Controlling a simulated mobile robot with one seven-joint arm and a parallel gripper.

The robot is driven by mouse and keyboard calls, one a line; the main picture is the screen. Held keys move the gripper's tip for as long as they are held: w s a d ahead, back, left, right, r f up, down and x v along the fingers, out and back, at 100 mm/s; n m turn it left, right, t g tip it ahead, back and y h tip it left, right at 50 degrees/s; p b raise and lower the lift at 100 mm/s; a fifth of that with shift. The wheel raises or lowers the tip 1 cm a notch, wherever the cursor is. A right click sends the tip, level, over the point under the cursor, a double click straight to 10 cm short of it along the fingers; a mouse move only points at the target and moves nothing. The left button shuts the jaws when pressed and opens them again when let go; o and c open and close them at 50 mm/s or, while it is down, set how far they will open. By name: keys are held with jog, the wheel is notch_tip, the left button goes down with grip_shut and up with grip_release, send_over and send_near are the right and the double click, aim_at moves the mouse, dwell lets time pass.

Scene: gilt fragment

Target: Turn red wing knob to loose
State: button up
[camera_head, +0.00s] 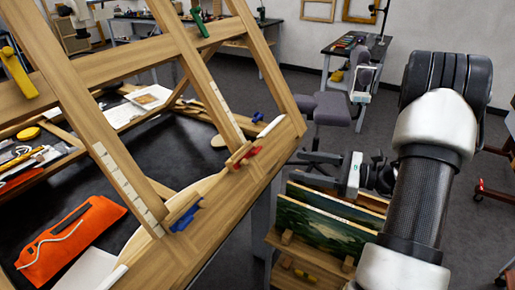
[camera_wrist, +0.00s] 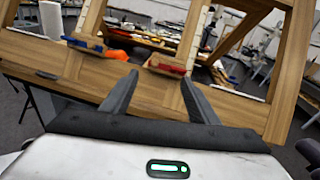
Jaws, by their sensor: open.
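The red wing knob (camera_head: 246,157) sits on the lower wooden rail of the easel frame, at the foot of a slanted upright. In the wrist view the red wing knob (camera_wrist: 170,70) shows just above and between my fingertips. My gripper (camera_wrist: 160,79) is open and empty, its two dark fingers spread towards the rail. In the head view my gripper (camera_head: 308,169) is to the right of the rail, apart from the knob. A blue wing knob (camera_head: 186,217) sits nearer on the same rail; it also shows in the wrist view (camera_wrist: 86,44).
The wooden frame (camera_head: 275,150) leans over a dark table with an orange pouch (camera_head: 68,240). A rack of paintings (camera_head: 325,222) stands below my gripper. A grey stool (camera_head: 332,108) is behind it. Green (camera_head: 200,22) and yellow (camera_head: 17,72) knobs are higher on the frame.

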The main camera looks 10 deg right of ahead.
jog(key=d+f+m+t, duration=0.2)
jog(key=d+f, duration=0.1)
jog(key=d, duration=0.1)
jog(key=p, duration=0.2)
send_near(259, 150)
jog(key=shift+m+t, duration=0.3)
jog(key=x, duration=0.8)
jog(key=shift+w+a+f, duration=0.15)
jog(key=shift+w+a, duration=0.05)
jog(key=shift+a, duration=0.1)
jog(key=c, duration=1)
